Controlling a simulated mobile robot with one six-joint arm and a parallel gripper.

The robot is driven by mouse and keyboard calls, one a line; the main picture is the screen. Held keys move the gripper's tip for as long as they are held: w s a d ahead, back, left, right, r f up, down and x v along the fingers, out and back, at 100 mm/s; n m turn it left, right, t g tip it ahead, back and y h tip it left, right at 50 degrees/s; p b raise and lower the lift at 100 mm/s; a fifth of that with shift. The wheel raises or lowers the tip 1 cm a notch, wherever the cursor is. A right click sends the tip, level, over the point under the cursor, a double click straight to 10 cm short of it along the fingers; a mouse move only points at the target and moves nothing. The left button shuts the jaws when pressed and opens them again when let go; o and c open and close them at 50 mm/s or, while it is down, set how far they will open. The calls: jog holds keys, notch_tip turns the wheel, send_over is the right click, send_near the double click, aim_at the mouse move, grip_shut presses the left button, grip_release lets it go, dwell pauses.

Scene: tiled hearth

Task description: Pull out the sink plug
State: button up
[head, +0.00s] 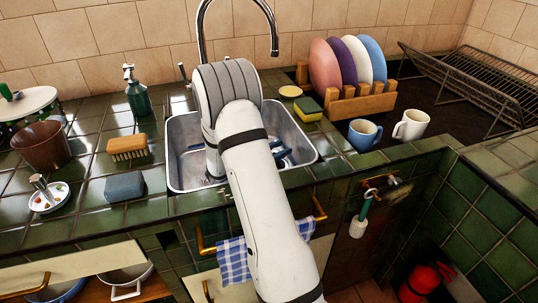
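The metal sink (182,130) is set into the green tiled counter, under a tall curved tap (272,40). My white arm reaches up from the bottom of the picture, bends over the sink and comes down into the left part of the basin. My gripper (214,178) is low in the basin, mostly hidden behind my arm. I cannot see its fingers clearly, or whether they hold anything. The sink plug cannot be made out; my arm covers much of the basin floor. A dark blue item (284,158) lies in the right part of the basin.
A green bottle (139,98), brush (128,147), grey-blue sponge (124,186) and brown pot (42,146) stand left of the sink. A yellow-green sponge (308,109), plate rack (360,105), blue mug (364,134) and white mug (411,125) stand right.

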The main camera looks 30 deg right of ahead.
jog(key=shift+d, duration=0.2)
grip_shut()
jog(key=shift+c, duration=1.8)
grip_release()
grip_shut()
jog(key=shift+s+r+p, duration=0.1)
jog(key=shift+r+p, duration=0.25)
jog(key=shift+r, duration=0.05)
jog(key=shift+r+p, duration=0.6)
jog(key=shift+r, duration=0.2)
